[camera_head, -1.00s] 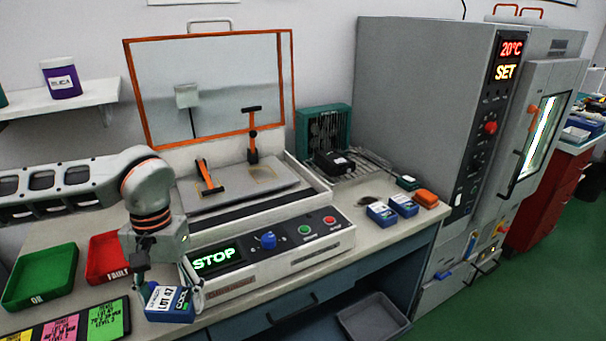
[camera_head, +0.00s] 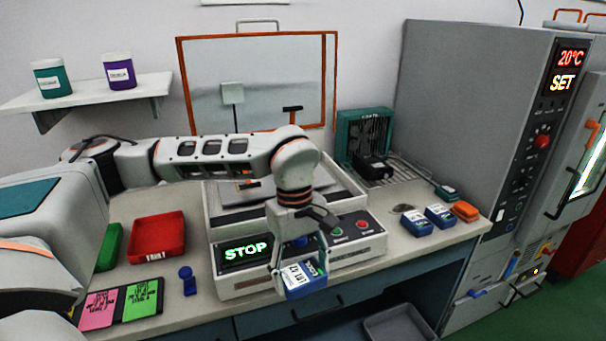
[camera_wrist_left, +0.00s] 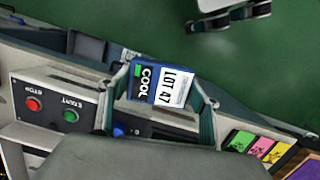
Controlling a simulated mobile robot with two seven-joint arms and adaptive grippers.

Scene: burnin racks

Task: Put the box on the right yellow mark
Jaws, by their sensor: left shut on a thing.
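A blue box (camera_head: 305,282) with a white LOT 47 label is in my left gripper (camera_head: 298,275). The gripper is shut on it, in front of the machine's front panel, beside the lit STOP display. In the left wrist view the box (camera_wrist_left: 160,84) sits between the two fingers, its COOL and LOT 47 labels facing the camera. The machine's grey top plate (camera_head: 224,194) is largely hidden behind my left arm. I cannot make out the right yellow mark now.
Two blue boxes (camera_head: 416,222) (camera_head: 439,215) and an orange one (camera_head: 465,211) stand at the bench's right. A red tray (camera_head: 158,238), a green tray (camera_head: 110,248) and a small blue object (camera_head: 187,280) are at left. The raised orange-framed lid (camera_head: 331,85) stands behind the machine.

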